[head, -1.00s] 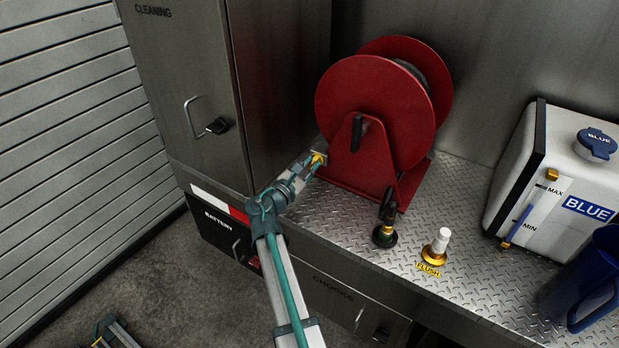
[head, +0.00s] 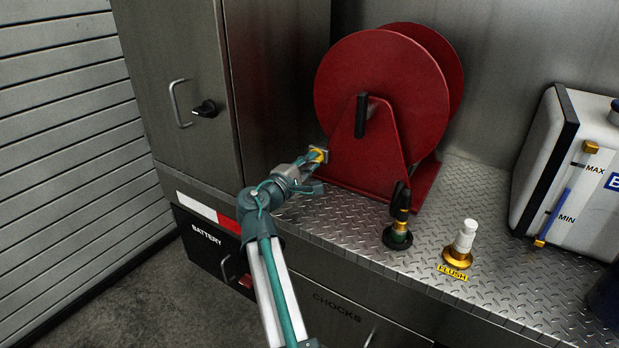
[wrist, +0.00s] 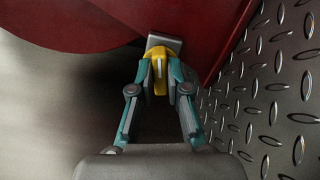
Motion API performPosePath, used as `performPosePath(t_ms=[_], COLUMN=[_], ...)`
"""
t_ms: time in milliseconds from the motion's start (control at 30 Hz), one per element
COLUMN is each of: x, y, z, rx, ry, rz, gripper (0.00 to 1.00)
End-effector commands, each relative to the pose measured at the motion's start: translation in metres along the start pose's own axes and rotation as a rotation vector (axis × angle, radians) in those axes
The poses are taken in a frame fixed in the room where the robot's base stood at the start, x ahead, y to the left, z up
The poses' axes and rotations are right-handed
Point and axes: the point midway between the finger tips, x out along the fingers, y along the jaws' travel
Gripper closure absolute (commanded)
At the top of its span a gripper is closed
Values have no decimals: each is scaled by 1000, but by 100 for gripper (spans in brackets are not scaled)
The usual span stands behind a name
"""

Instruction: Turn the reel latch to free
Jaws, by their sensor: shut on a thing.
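The red hose reel (head: 375,95) stands on the diamond-plate deck, its red side bracket (head: 385,160) facing me. The reel latch (head: 318,155) is a small yellow lever on a grey plate at the lower left of the reel. In the wrist view the yellow latch (wrist: 159,50) sits between my teal fingers, below its grey plate (wrist: 165,40). My gripper (wrist: 159,72) is shut on the latch. In the head view my gripper (head: 314,163) reaches it from the lower left. The fingers hide part of the latch's sides.
A steel cabinet (head: 180,60) with a handle and black knob stands left of the reel. A black-and-brass hose nozzle (head: 400,215), a white-and-gold flush fitting (head: 462,243) and a white tank (head: 570,170) stand to the right. Deck between them is clear.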

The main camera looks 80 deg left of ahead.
Motion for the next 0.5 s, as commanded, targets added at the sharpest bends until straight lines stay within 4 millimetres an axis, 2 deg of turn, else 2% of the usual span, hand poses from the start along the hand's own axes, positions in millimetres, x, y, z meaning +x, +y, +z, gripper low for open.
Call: performPosePath(t_ms=[33,300,500], x=[0,0,0], y=[-6,-4,-3], z=[-2,-1,0], rx=[39,203,264], ry=[-1,0,0], rz=[1,0,0], gripper=[100,100,100])
